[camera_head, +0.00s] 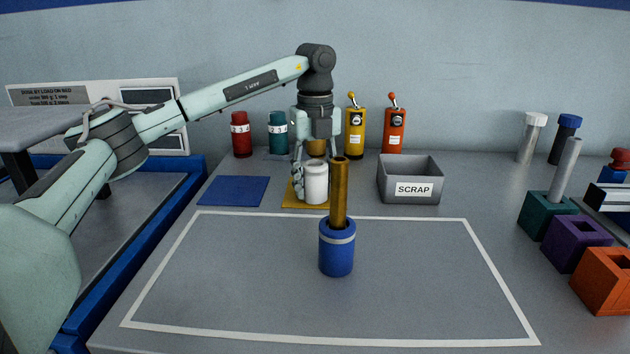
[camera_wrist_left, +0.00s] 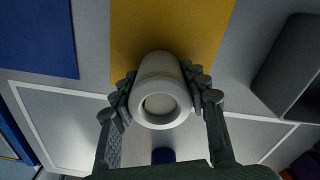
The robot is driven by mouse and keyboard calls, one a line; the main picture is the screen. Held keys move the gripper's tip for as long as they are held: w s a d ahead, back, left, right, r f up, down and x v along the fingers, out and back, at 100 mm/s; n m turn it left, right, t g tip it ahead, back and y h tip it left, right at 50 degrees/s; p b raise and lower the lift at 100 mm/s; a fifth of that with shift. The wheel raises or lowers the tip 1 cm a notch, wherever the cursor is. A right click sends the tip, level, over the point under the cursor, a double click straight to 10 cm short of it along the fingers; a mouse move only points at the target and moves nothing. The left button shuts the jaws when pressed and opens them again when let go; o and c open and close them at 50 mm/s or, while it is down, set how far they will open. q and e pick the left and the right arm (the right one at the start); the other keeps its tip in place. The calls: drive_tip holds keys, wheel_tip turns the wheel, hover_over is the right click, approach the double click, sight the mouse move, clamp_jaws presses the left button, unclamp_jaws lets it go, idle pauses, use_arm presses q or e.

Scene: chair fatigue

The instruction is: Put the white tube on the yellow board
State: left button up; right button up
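The white tube (camera_head: 316,184) is upright at the yellow board (camera_head: 292,203), toward the back of the table. My left gripper (camera_head: 313,180) reaches down from above with its fingers on both sides of the tube. In the left wrist view the fingers (camera_wrist_left: 163,98) close against the sides of the white tube (camera_wrist_left: 160,70), whose open end faces the camera. The yellow board (camera_wrist_left: 215,30) lies behind it there. I cannot tell whether the tube's base touches the board. My right gripper is not in view.
A blue board (camera_head: 233,190) lies left of the yellow one, a grey scrap bin (camera_head: 410,190) right. A blue holder (camera_head: 337,255) with a brown rod (camera_head: 339,190) stands in front, inside the white outline. Several bottles line the back; coloured blocks (camera_head: 578,243) stand at right.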

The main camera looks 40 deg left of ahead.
use_arm(q)
drive_tip(key=o, duration=0.4)
drive_tip(key=shift+c, duration=0.2)
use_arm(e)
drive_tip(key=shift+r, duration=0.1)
use_arm(q)
drive_tip(key=shift+r, duration=0.3)
wheel_tip(320, 180, up, 12)
drive_tip(key=p, duration=0.1)
drive_tip(key=shift+p, duration=0.3)
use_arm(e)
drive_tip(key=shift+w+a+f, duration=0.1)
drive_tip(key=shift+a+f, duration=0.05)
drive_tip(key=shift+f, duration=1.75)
use_arm(q)
drive_tip(key=shift+f, duration=0.1)
